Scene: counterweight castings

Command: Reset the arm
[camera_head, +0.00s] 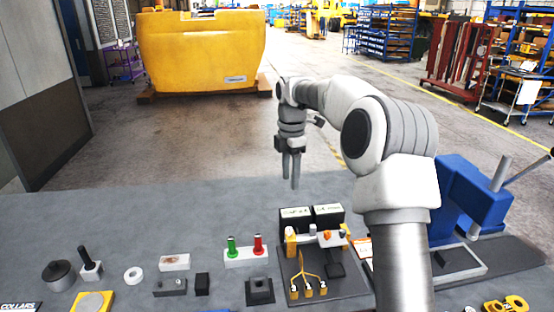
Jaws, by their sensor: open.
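My gripper (291,168) hangs from my white and grey arm near the middle of the view, fingers pointing down. Its two fingers are apart with nothing between them. It is above the far edge of the grey bench (130,222), clear of everything on it. My arm rises from the lower right and hides part of the bench there.
A dark board (338,287) with black boxes and yellow pieces is on the bench. A stand with green and red pegs (246,256) is left of it. A blue vise (466,193) is at the right. Small parts lie at the left. A yellow casting (203,55) stands beyond.

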